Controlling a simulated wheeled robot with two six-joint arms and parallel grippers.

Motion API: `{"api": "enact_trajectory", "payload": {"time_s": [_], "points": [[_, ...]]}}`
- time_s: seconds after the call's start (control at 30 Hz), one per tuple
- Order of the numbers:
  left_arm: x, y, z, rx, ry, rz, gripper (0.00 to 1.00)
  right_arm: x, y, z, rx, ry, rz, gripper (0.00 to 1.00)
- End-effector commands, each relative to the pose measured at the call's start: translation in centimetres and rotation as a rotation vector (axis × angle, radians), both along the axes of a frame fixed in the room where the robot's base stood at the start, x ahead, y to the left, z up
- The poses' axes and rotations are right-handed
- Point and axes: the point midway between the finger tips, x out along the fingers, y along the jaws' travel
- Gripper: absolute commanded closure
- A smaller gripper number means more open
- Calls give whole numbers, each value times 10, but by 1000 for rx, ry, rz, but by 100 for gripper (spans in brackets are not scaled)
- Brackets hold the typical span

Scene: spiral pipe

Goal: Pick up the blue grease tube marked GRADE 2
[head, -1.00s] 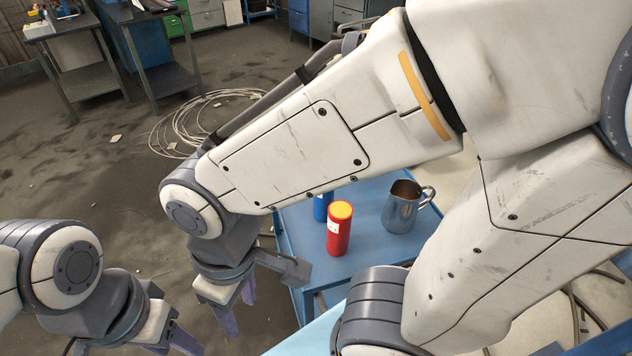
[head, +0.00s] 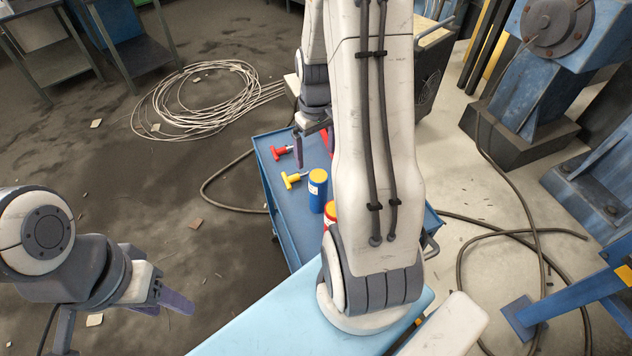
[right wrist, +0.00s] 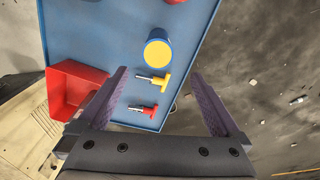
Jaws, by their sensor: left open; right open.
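The blue tube (head: 317,195) stands upright on the blue cart in the head view, with a yellow cap and a pale label too small to read. In the right wrist view the blue tube (right wrist: 157,36) is seen from above, just beyond the fingertips and roughly centred between them. My right gripper (head: 314,153) is open and empty over the cart's far end; its fingers (right wrist: 157,77) spread wide in the wrist view. My left gripper (head: 125,325) is open and empty at the lower left, away from the cart.
A red tube (head: 329,211) stands near the blue one, partly behind my arm. A yellow T-handled piece (right wrist: 155,80) and a red one (right wrist: 145,109) lie on the cart (right wrist: 100,30). A red bin (right wrist: 72,92) is at the left. Coiled cable (head: 190,100) lies on the floor.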

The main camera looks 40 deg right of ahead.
Motion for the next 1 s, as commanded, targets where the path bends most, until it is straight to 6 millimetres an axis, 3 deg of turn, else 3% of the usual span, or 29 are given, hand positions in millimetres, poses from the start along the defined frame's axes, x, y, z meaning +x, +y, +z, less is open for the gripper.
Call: {"api": "enact_trajectory", "payload": {"time_s": [0.1,0.3,1.0], "points": [[0,0,5,0,0,0,50,-3,-9,-11,3,7,-15,0],[0,0,8,0,0,0,50,-3,-7,-42,3,7,-13,0],[0,0,28,0,0,1,50,-5,-3,-106,0,2,-14,0]]}}
